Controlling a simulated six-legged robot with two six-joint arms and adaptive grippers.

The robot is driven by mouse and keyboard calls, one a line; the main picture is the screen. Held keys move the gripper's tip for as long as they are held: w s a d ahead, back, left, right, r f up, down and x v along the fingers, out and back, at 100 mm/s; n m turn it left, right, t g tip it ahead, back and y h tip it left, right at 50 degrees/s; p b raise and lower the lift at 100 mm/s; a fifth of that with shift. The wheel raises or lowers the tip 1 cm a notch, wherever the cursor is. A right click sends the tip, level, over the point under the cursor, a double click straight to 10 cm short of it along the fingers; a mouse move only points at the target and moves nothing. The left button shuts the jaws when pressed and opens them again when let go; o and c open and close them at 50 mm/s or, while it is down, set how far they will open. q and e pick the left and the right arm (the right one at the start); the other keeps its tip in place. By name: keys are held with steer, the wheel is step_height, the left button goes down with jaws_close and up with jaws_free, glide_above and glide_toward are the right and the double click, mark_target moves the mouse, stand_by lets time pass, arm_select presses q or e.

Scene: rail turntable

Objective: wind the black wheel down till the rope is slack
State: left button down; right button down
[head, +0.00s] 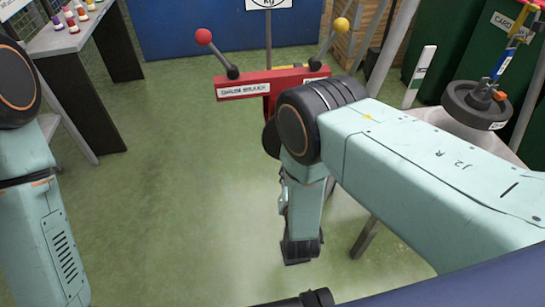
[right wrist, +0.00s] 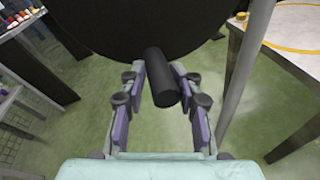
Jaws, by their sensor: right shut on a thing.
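The black wheel (right wrist: 150,25) fills the top of the right wrist view as a large dark disc. Its round black handle (right wrist: 160,75) sticks out between the fingers of my right gripper (right wrist: 160,92), which is shut on it. In the head view a dark edge, probably the wheel (head: 271,138), shows beside my right arm, which hides the rest and the gripper. A black round weight (head: 478,104) with an orange-topped fitting sits at the right under a blue and yellow hanger (head: 508,45). I cannot make out the rope or whether it is slack. My left gripper is out of view.
A red drum brake panel (head: 245,86) carries two levers with red (head: 203,37) and yellow (head: 341,24) knobs. A table (head: 65,40) with small bottles stands at the left. Table legs and posts stand near my right arm. The green floor at left centre is clear.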

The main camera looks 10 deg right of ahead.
steer(key=shift+s+d+f+n+b, duration=0.25)
steer(key=shift+d+f+n+b, duration=0.15)
steer(key=shift+d+b, duration=0.15)
steer(key=shift+d+h, duration=0.1)
steer(key=shift+h, duration=0.2)
steer(key=shift+w+d+n+t+b, duration=0.15)
steer(key=shift+d+n+b, duration=0.3)
steer(key=shift+b, duration=1.2)
steer(key=shift+d+n+t+b, duration=0.15)
steer(key=shift+d+n+b, duration=0.3)
steer(key=shift+b, duration=1.15)
steer(key=shift+d+r, duration=0.1)
steer(key=shift+d, duration=0.25)
steer(key=shift+d+r, duration=0.1)
steer(key=shift+d, duration=0.35)
steer(key=shift+w+d+r+b, duration=0.1)
steer(key=shift+d+b, duration=0.1)
steer(key=shift+b, duration=0.15)
steer(key=shift+d+r+b, duration=0.3)
steer(key=shift+d+b, duration=0.15)
steer(key=shift+d, duration=0.3)
